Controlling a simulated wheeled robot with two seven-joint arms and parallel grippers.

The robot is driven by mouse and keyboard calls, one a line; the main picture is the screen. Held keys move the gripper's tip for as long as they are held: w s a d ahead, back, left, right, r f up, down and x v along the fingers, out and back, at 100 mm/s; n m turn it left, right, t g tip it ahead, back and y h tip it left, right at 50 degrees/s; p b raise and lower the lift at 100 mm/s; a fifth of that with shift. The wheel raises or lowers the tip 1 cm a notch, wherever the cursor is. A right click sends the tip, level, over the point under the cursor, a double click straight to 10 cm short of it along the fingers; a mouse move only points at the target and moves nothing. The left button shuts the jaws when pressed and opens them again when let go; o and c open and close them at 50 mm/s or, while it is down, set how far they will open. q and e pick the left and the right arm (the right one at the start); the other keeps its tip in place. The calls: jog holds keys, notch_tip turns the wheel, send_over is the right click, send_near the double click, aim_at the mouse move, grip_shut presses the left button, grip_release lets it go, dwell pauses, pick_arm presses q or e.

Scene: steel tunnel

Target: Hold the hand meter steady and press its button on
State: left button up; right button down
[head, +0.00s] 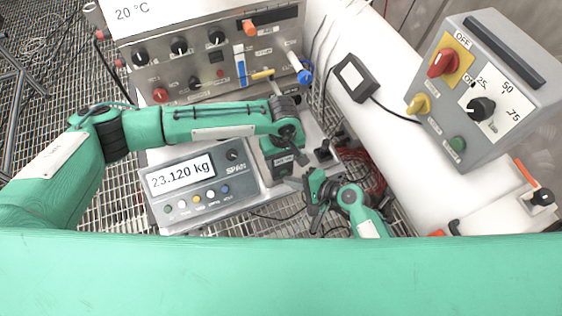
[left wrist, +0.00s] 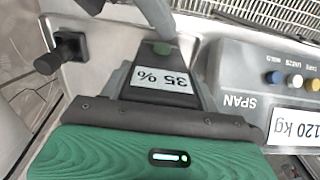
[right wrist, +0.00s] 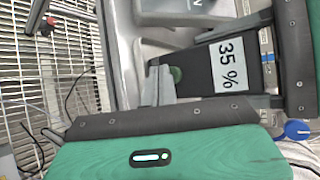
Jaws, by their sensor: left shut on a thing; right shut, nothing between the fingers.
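The hand meter (head: 282,160) is a dark box with a white 35 % display, standing beside the scale. It also shows in the left wrist view (left wrist: 165,80) and the right wrist view (right wrist: 228,62). My left gripper (left wrist: 160,88) is shut on the meter, with its fingers on either side of the body. The meter's green button (right wrist: 176,74) is at the end beyond the display. My right gripper (right wrist: 160,88) is shut and empty, its tips right beside the button. I cannot tell whether they touch it.
A scale (head: 200,188) reading 23.120 kg stands left of the meter. A control panel (head: 210,62) with knobs is behind. A grey switch box (head: 485,90) is at the right. A black knob (left wrist: 62,52) stands close to the meter. Cables lie over the floor grating.

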jog(key=s, duration=0.1)
jog(key=s+d, duration=0.1)
jog(key=s, duration=0.1)
jog(key=s+d, duration=0.1)
jog(key=s, duration=0.1)
jog(key=shift+s+d, duration=0.1)
jog(key=shift+s, duration=0.15)
dwell(0.6)
pick_arm(q)
jog(key=o, duration=1.2)
